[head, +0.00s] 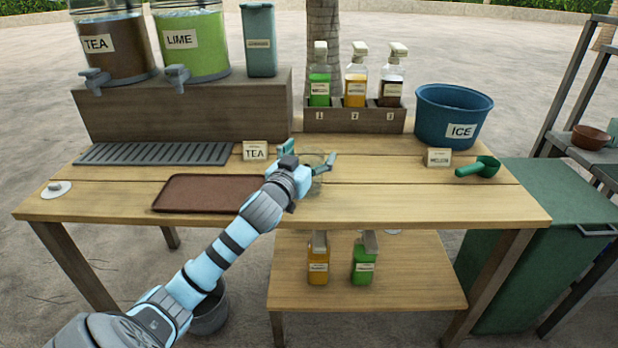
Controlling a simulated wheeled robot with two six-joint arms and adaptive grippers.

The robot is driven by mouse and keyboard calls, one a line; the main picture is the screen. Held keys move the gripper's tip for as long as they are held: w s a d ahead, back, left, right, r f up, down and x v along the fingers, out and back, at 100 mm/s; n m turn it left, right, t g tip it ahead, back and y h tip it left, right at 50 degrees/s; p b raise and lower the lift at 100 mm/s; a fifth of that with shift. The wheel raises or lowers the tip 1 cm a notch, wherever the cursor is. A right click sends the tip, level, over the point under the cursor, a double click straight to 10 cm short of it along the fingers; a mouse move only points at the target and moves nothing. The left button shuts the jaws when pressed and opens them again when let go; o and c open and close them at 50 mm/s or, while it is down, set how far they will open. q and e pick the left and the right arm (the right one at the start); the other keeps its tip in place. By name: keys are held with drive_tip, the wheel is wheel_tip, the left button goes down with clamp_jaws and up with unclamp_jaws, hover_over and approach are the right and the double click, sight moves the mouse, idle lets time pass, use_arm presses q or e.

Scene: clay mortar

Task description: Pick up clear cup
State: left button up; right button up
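A clear cup (316,186) stands upright on the wooden table near its middle, faint and partly hidden by my gripper. My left gripper (310,154) reaches in from the lower left to the cup. Its two fingers are spread, one on the cup's left and one on its right. I cannot tell whether either finger touches the glass. My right gripper is out of view.
A brown tray (212,193) and a small TEA sign (255,151) are left of the cup. A drip grate (150,154), three-bottle rack (353,120), blue ICE bucket (450,118) and green scoop (478,167) stand around.

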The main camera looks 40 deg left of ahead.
use_arm(q)
drive_tip(key=c, duration=1.1)
